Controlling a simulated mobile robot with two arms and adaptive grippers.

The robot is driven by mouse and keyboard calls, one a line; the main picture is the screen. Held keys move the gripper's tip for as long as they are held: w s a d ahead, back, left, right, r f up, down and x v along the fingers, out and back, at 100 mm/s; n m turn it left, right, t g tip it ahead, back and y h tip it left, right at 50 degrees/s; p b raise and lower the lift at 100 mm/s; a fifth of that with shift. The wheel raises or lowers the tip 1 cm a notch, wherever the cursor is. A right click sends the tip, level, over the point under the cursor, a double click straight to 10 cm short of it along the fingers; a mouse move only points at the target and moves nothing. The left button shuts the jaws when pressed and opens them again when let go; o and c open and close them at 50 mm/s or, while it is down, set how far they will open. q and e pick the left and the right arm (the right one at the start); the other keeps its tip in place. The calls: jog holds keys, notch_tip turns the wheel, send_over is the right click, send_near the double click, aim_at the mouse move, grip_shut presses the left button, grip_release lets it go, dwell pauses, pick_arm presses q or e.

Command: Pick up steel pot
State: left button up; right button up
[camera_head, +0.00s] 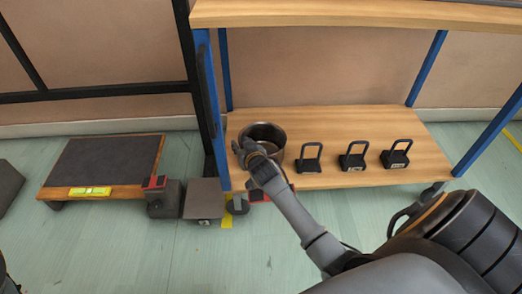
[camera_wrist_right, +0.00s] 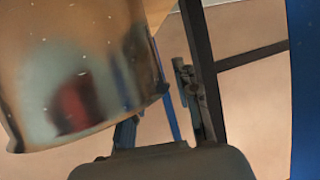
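The steel pot (camera_head: 272,133) is a round, open metal pot standing at the left end of the wooden lower shelf in the head view. My right gripper (camera_head: 246,152) is at the pot's near left rim and hides part of it. In the right wrist view the shiny pot wall (camera_wrist_right: 75,75) fills the upper left and partly covers one finger. The other finger stands apart to the right, with a gap between them, so the gripper (camera_wrist_right: 160,110) looks open. Contact with the pot cannot be told. My left gripper is not in view.
An upper shelf (camera_head: 350,14) hangs above, with blue posts (camera_head: 424,68) at the corners. A low dark-topped platform (camera_head: 105,160) and small blocks (camera_head: 164,197) are on the floor left.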

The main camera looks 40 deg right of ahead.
jog(key=shift+r, duration=0.1)
grip_shut()
jog(key=shift+r, duration=0.1)
dwell(0.3)
